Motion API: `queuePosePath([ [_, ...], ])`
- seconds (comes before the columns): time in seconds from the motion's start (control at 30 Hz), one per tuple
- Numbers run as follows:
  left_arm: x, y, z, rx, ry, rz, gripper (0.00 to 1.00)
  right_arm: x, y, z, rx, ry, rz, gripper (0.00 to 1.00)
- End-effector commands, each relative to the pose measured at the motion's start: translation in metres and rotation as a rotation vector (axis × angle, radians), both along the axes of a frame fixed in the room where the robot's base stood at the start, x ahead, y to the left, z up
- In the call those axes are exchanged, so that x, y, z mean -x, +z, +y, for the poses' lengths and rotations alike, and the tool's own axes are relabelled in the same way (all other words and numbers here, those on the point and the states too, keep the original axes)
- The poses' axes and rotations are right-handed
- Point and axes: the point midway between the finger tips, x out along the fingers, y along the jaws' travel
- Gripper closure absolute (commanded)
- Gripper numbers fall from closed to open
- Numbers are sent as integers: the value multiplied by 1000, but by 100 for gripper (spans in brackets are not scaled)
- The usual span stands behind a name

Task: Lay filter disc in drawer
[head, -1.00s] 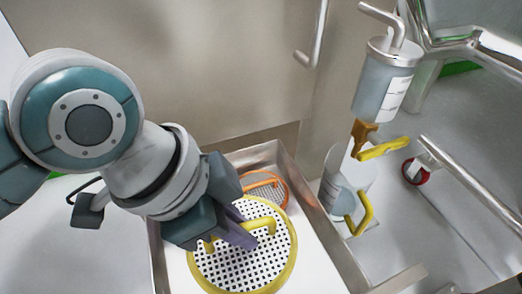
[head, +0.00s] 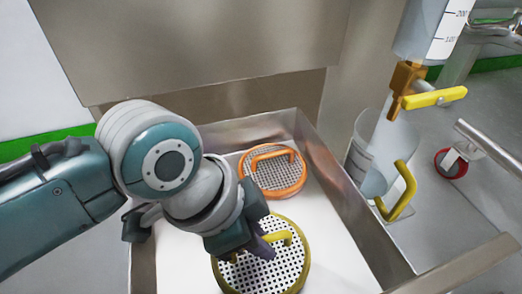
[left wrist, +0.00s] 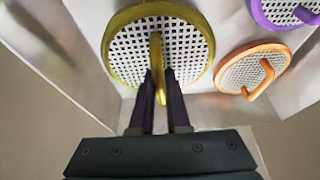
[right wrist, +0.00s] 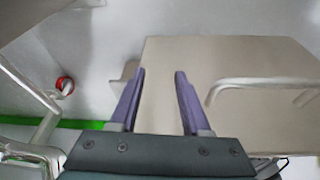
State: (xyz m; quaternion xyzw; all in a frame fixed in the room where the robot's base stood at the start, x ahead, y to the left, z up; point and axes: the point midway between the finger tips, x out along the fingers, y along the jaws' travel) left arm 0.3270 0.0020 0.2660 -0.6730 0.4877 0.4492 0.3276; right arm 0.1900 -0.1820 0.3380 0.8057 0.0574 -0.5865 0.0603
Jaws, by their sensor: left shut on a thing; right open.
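The yellow-rimmed filter disc (head: 290,262) is a white perforated plate with a yellow bar handle. My left gripper (head: 268,246) is shut on this handle; its two fingers (left wrist: 160,72) straddle the bar in the left wrist view. The disc lies flat within the steel-walled drawer (head: 345,205), over its white floor; I cannot tell whether it touches the floor. An orange-rimmed disc (head: 272,186) lies deeper in the drawer, beside the yellow one. A purple-rimmed disc (left wrist: 283,14) shows in the left wrist view. My right gripper (right wrist: 160,74) is open and empty.
Right of the drawer stand a clear jug (head: 368,165) with a yellow handle (head: 403,190) and a graduated vessel (head: 428,32) with a yellow-levered valve (head: 434,97). Metal rails run at the far right.

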Motion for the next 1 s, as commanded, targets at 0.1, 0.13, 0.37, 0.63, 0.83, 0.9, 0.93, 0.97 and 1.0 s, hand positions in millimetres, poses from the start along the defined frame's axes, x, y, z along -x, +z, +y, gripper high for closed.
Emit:
queuePosePath([
  [0.1,0,-27,0,0,0,1,100,0,-24,0,0,0,-1,53],
  [0.13,0,-32,0,0,0,1,100,0,-28,0,1,1,-1,53],
  [0.37,0,-34,0,1,-1,-1,100,0,-29,-1,5,3,-1,53],
  [0.63,0,-37,0,-1,0,1,80,0,-30,-2,8,5,-1,53],
  [0.83,0,-37,0,0,0,1,58,-1,-30,-2,8,5,-1,53],
  [0.9,0,-37,0,0,0,1,56,-1,-30,-2,8,5,-2,53],
  [0.93,0,-37,0,0,0,1,56,-1,-30,-2,8,5,-2,53],
  [0.97,0,-37,0,0,0,1,56,-1,-30,-2,8,5,-2,53],
  [1.0,0,-37,0,0,0,1,56,-1,-30,-2,8,5,-2,53],
])
